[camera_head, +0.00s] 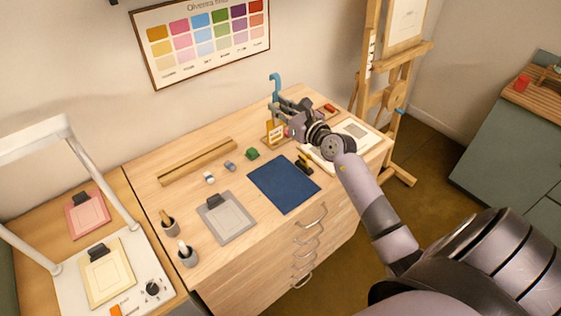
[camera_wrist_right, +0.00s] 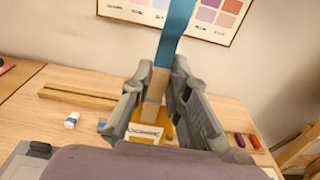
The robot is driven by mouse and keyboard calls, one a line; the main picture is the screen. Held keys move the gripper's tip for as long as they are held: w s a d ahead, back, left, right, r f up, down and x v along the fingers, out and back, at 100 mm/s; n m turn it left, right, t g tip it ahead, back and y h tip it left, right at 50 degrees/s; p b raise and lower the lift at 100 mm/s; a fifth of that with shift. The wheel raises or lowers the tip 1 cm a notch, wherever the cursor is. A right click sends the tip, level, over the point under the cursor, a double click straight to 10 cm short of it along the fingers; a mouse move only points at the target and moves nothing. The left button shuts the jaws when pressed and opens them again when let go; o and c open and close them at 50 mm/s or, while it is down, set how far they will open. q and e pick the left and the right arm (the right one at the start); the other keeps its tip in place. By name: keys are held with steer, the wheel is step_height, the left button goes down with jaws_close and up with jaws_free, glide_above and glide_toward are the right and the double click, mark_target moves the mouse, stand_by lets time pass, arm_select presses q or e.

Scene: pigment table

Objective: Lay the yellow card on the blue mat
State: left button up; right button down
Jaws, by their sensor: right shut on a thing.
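The blue mat (camera_head: 284,184) lies flat and bare in the middle of the table. A small yellow piece with a white label (camera_head: 276,133) stands upright on a wooden base behind it, perhaps the yellow card; in the right wrist view its label (camera_wrist_right: 144,134) shows below the fingers. A pale yellow sheet with a dark clip (camera_head: 106,275) lies on the white stand at left. My right gripper (camera_head: 280,108) is shut on a tan piece (camera_wrist_right: 154,94) with a blue hooked top (camera_head: 274,79), above the small yellow piece. My left gripper is not in view.
A grey clipped board (camera_head: 226,218) lies left of the mat. A green block (camera_head: 252,154) and small blue and white pieces are behind it. A wooden rail (camera_head: 198,162) lies farther back. A white framed sheet (camera_head: 356,137) is at right, partly behind my right arm.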

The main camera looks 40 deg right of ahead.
glide_above(276, 137)
steer(key=s, duration=0.2)
step_height(276, 137, down, 6)
steer(key=shift+w+d+f, duration=0.15)
step_height(276, 137, down, 6)
steer(key=b, duration=0.5)
step_height(276, 137, down, 4)
steer(key=b, duration=0.4)
steer(key=shift+f, duration=0.25)
steer(key=shift+f+b, duration=0.1)
steer(key=shift+b, duration=0.2)
steer(key=c, duration=2)
jaws_free()
steer(key=shift+f, duration=0.1)
steer(key=o, duration=0.4)
steer(key=shift+o, duration=0.3)
